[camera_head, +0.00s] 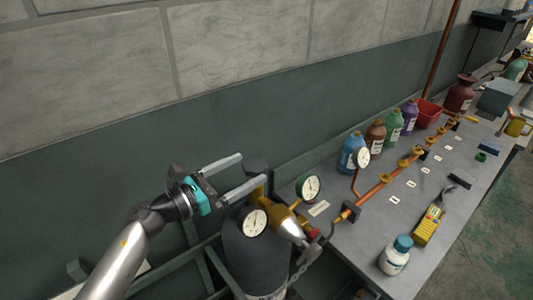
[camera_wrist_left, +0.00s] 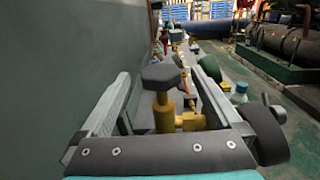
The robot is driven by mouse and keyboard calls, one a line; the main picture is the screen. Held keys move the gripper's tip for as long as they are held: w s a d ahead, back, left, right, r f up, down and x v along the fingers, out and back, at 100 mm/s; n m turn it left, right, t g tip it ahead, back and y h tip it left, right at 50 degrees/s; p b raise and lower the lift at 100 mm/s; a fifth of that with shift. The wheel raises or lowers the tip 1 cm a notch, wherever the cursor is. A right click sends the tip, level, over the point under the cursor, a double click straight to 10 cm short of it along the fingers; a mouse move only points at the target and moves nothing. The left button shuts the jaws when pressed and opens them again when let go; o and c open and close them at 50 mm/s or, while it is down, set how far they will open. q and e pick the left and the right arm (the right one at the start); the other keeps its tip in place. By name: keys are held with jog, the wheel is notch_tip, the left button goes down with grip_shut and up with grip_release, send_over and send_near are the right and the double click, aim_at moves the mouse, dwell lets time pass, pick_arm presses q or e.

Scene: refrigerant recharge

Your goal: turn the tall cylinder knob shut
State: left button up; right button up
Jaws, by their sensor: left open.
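The tall dark grey cylinder (camera_head: 240,262) stands at the near left end of the bench, with a brass valve on top. Its dark knob (camera_head: 256,163) sits on the brass stem. My left gripper (camera_head: 253,168) is open, with its fingertips at the knob's near side. In the left wrist view the knob (camera_wrist_left: 161,76) shows between the two spread fingers, nearer the left one, with the brass valve body (camera_wrist_left: 166,115) below it. I see no clear contact between fingers and knob. My right gripper is not in view.
Two round gauges, a white one (camera_head: 255,222) and a green-rimmed one (camera_head: 310,188), sit by the valve. A copper manifold (camera_head: 385,178) runs along the grey bench. Coloured bottles (camera_head: 354,152) stand at the back, and a yellow meter (camera_head: 429,224) and white jar (camera_head: 396,256) in front. A wall rises behind.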

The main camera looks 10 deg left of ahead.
aim_at(264, 160)
pick_arm(q)
jog(key=p+x, duration=0.1)
jog(key=x, duration=0.6)
jog(key=c, duration=1.4)
